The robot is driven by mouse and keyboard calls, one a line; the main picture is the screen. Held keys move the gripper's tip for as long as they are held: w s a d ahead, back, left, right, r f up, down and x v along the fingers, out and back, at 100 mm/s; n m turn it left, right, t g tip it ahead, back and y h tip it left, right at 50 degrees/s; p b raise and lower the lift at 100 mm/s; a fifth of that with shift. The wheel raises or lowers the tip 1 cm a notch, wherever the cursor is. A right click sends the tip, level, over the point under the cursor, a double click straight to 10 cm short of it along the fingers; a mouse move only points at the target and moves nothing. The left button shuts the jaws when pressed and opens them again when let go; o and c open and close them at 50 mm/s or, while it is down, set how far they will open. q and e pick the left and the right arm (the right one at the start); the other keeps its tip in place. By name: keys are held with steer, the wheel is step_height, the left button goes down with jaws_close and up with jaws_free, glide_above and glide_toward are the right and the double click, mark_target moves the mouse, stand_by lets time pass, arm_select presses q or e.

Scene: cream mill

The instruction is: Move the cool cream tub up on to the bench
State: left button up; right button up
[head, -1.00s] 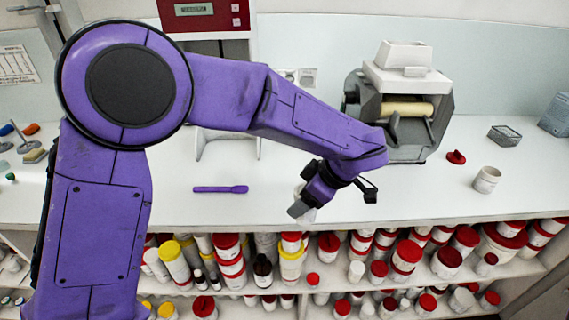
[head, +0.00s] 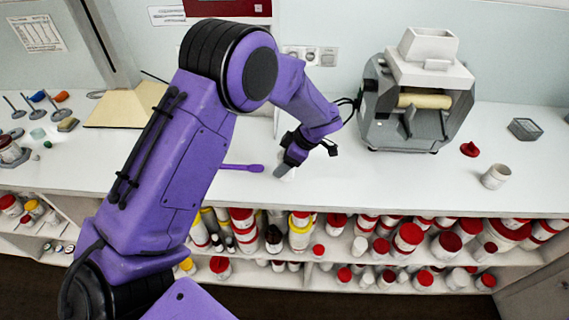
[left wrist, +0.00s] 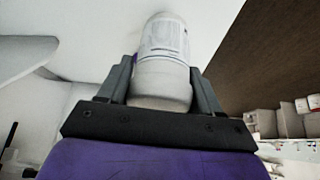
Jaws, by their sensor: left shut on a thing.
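My left gripper (head: 287,166) is over the front part of the white bench (head: 390,181). It is shut on a white tub (left wrist: 163,55) with a printed label, seen between the two fingers in the left wrist view. In the head view the tub is mostly hidden by the gripper, with only a pale bit at the fingertips. I cannot tell whether it touches the bench top. My right gripper is not in view.
A grey mill (head: 416,100) stands at the back of the bench. A purple spatula (head: 243,168) lies left of the gripper. Shelves below hold several red-lidded tubs.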

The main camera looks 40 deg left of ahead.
arm_select(q)
steer(key=shift+f, duration=1.2)
steer(key=o, duration=1.1)
steer(key=shift+f, duration=0.1)
steer(key=shift+d+r, duration=0.1)
steer(key=shift+r, duration=0.15)
steer(key=b+v, duration=0.2)
steer(key=v, duration=0.9)
steer(key=shift+d+r, duration=0.2)
steer(key=shift+r, duration=0.15)
